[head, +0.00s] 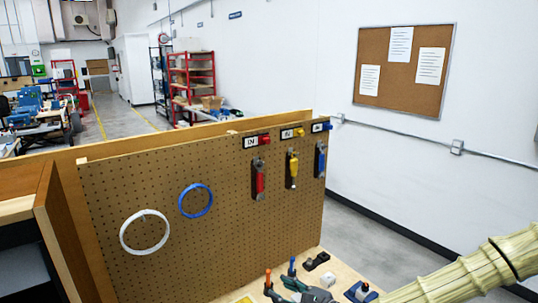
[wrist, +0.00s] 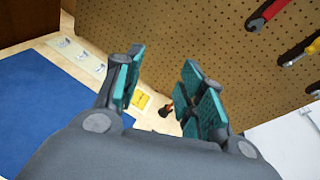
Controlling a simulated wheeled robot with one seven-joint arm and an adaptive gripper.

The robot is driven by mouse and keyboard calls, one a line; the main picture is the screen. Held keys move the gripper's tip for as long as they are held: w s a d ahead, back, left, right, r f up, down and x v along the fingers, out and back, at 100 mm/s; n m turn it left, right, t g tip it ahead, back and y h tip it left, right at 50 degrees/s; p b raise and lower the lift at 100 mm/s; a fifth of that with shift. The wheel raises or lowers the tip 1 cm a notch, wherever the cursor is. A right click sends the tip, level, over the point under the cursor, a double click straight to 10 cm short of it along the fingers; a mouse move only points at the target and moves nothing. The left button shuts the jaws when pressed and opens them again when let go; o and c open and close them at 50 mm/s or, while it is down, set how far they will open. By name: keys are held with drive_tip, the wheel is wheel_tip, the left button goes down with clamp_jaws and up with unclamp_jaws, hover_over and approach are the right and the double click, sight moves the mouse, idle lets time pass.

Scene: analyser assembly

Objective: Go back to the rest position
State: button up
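My gripper (wrist: 161,64) shows in the wrist view with its two teal-padded fingers apart. Nothing is held between them. Behind the gap are the tan bench top and the perforated board. In the head view, part of my gripper (head: 307,292) shows at the bottom edge, low over the bench and in front of the pegboard. Its fingertips are not clear there.
The pegboard (head: 235,232) carries red, yellow and blue tools and white and blue rings. An orange-handled tool (head: 268,278) and a blue-handled tool (head: 292,267) stand on the bench. A blue mat (wrist: 45,115) lies left in the wrist view, near a yellow item (wrist: 140,101).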

drive_tip(key=s+d+f+n+g+h, duration=0.2)
drive_tip(key=s+f+n+g+h, duration=0.4)
drive_tip(key=s+f+n, duration=1.1)
drive_tip(key=s+d+f+n+g+h, duration=0.25)
drive_tip(key=s+d+f, duration=0.35)
drive_tip(key=s+d, duration=0.3)
drive_tip(key=s+d+f+n+g+h, duration=0.2)
drive_tip(key=s+d+f+n+h, duration=0.15)
drive_tip(key=s+d+f, duration=0.55)
wheel_tip(320, 180, down, 22)
drive_tip(key=s+a+b, duration=0.1)
drive_tip(key=b, duration=2.3)
drive_tip(key=shift+s+a+r+y+b, duration=0.15)
drive_tip(key=shift+s+a+y+b, duration=0.2)
drive_tip(key=shift+y, duration=0.05)
